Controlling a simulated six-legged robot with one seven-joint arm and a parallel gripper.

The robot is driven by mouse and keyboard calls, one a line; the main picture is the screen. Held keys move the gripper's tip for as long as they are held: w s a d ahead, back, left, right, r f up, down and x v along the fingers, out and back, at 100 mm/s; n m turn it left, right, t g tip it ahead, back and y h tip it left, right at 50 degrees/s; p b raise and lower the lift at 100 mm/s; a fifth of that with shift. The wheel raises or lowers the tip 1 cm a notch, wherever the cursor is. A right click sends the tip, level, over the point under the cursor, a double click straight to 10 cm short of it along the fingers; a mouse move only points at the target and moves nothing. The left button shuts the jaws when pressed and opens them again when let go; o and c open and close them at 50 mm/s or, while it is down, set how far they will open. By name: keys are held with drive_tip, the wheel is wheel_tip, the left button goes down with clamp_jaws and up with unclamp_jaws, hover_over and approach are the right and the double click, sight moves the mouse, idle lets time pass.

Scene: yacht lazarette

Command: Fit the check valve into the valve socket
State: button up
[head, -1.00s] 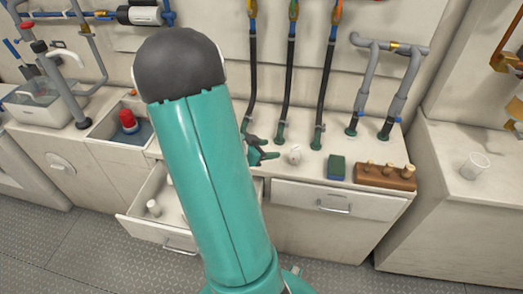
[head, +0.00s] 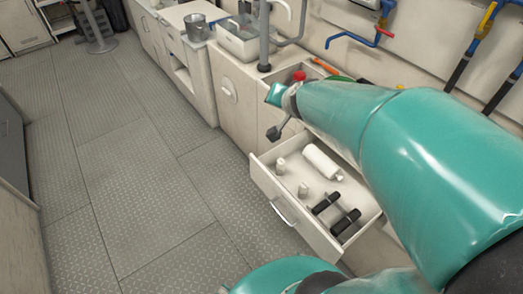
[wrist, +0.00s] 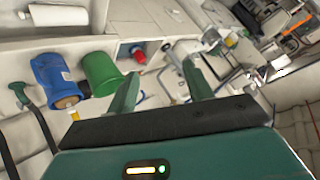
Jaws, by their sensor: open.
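The open drawer (head: 282,208) holds a white cylinder (head: 322,161), two small pale upright pieces (head: 281,166) and two black-ended pieces (head: 327,203). I cannot tell for certain which piece, if any, is the check valve. I cannot make out the valve socket. A red piece (head: 299,75) stands in the counter recess and also shows in the wrist view (wrist: 138,54).
In the wrist view a blue container (wrist: 55,80) and a green cup (wrist: 102,73) stand left of my fingers. A grey pipe (head: 264,40) rises by a basin (head: 240,38). The floor (head: 120,150) left of the cabinets is clear.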

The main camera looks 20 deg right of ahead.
drive_tip(key=s+a+r+n+g+y, duration=0.1)
drive_tip(key=s+a+r+n+y, duration=0.2)
drive_tip(key=s+a+n, duration=0.5)
drive_tip(key=s+a+g+h, duration=0.1)
drive_tip(key=s+a+g, duration=0.2)
drive_tip(key=s, duration=0.5)
drive_tip(key=shift+a, duration=0.9)
drive_tip(key=shift+s+f, duration=0.1)
drive_tip(key=shift+o, duration=1.1)
